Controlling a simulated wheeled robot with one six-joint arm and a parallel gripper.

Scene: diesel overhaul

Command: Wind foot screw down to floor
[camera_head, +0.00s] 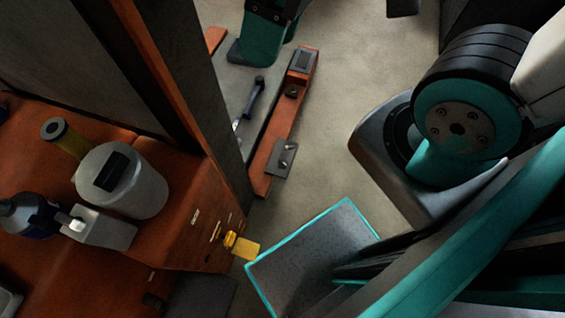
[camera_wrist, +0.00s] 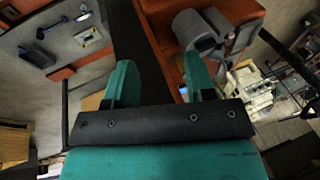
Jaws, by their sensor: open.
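I cannot pick out the foot screw for certain in either view. In the head view, a long orange beam (camera_head: 285,125) lies on the floor, with a small dark round knob (camera_head: 291,91) on top and a grey plate with two pegs (camera_head: 282,158) at its near end. My gripper (camera_wrist: 160,78) is open in the wrist view, its two teal fingers apart with nothing between them. In the head view, a teal and black part, likely of my gripper (camera_head: 264,35), shows at the top edge beyond the beam's far end; its fingertips are not clear there.
An orange cabinet (camera_head: 190,215) fills the left, bearing a grey canister (camera_head: 122,180) and a dark bottle (camera_head: 28,215). A yellow fitting (camera_head: 241,245) sticks out from its side. A blue-handled tool (camera_head: 256,92) lies on a grey surface beside the beam. Bare floor (camera_head: 325,120) is right of the beam.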

